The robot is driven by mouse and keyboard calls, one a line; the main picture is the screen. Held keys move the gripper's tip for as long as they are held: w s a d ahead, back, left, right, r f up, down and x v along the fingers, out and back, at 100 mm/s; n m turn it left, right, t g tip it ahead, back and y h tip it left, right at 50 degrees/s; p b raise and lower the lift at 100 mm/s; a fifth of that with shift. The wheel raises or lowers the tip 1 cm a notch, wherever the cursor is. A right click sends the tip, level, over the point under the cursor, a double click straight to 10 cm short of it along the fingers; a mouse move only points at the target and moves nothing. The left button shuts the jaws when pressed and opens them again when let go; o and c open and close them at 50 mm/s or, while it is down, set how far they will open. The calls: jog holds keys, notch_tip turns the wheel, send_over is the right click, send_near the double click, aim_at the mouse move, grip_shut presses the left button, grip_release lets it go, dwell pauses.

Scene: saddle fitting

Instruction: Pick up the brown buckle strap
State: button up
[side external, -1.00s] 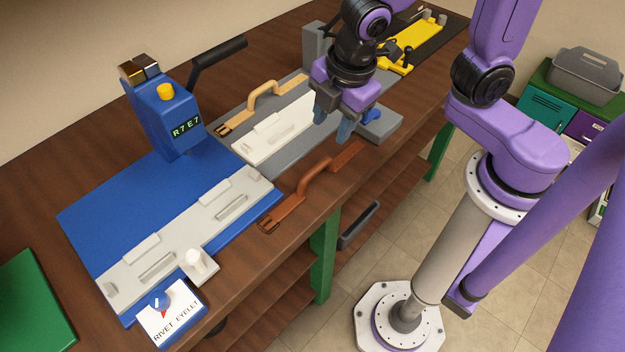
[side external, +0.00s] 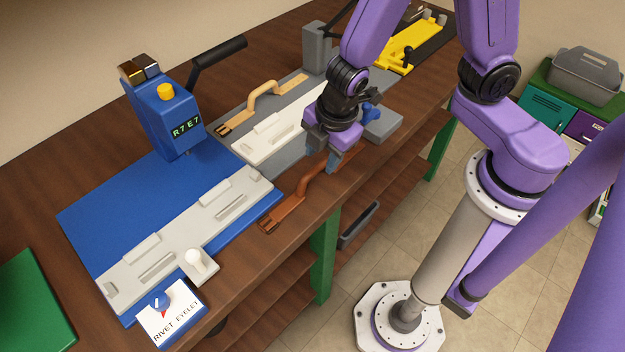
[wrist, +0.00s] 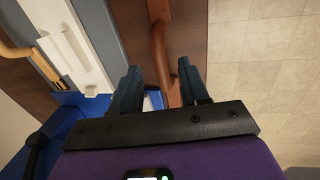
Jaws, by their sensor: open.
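The brown buckle strap (side external: 291,202) lies along the front edge of the wooden bench, with its buckle at the lower left and a raised loop near its middle. My gripper (side external: 333,164) is low over the strap's right part, which it partly hides in the side view. In the wrist view my gripper (wrist: 156,88) is open, with one finger on each side of the strap (wrist: 157,50). The strap runs between the fingers, and no grip on it shows. I cannot tell whether the fingers touch it.
A tan strap (side external: 262,98) lies on the grey fixture behind, beside a white plate (side external: 272,137). A blue press (side external: 165,110) stands left on a blue base (side external: 110,205). The bench edge drops to the tiled floor just right of the strap.

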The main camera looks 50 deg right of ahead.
aim_at(319, 165)
jog(key=shift+w+a+f, duration=0.1)
jog(key=shift+w+f, duration=0.15)
jog(key=shift+f, duration=0.95)
jog(key=shift+w+f, duration=0.2)
jog(key=shift+f, duration=0.95)
grip_shut()
